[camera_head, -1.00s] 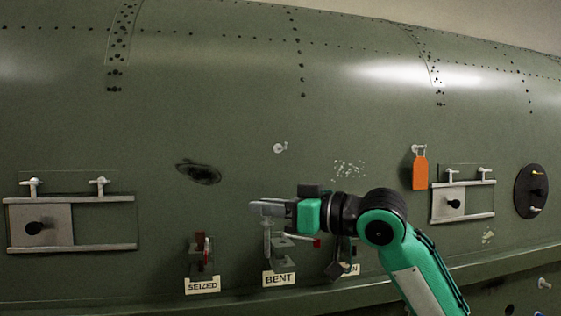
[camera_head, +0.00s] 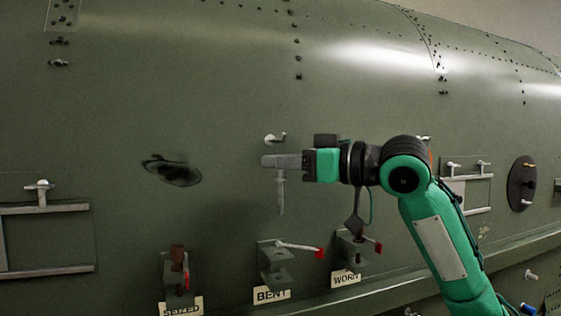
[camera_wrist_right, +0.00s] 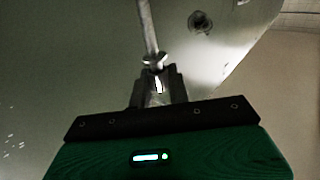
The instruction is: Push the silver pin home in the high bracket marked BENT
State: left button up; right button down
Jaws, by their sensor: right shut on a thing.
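My right gripper (camera_head: 283,161) is shut on the silver pin (camera_head: 281,195), which hangs upright below its fingers. The pin's lower tip is above the bracket marked BENT (camera_head: 275,276), with a visible gap between them. In the right wrist view the silver pin (camera_wrist_right: 149,28) stands out from between the closed fingers (camera_wrist_right: 158,88). The bracket has stacked grey plates and a white BENT label (camera_head: 272,295). A silver rod with a red tip (camera_head: 300,247) lies across its top. My left gripper is not in view.
The bracket marked SEIZED (camera_head: 174,275) with a brown pin is on the left. The bracket marked WORN (camera_head: 354,250) is on the right, close by.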

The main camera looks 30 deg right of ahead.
aim_at(280, 212)
jog(key=shift+w+f, duration=0.1)
jog(key=shift+f, duration=0.05)
jog(key=shift+w+f, duration=0.2)
jog(key=shift+f, duration=0.05)
notch_tip(280, 212, down, 3)
jog(key=b, duration=0.2)
jog(key=shift+r+b, duration=0.1)
jog(key=shift+b, duration=0.3)
jog(key=shift+f+b, duration=0.3)
jog(key=shift+f, duration=0.1)
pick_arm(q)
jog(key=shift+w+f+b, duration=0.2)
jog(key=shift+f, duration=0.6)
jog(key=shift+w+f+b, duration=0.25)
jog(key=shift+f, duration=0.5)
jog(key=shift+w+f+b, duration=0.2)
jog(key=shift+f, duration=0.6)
pick_arm(e)
jog(key=shift+f, duration=0.85)
pick_arm(q)
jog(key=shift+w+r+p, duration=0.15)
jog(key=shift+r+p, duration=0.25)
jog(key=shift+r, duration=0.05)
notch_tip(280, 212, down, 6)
jog(key=b, duration=0.6)
pick_arm(e)
jog(key=shift+f, duration=3.65)
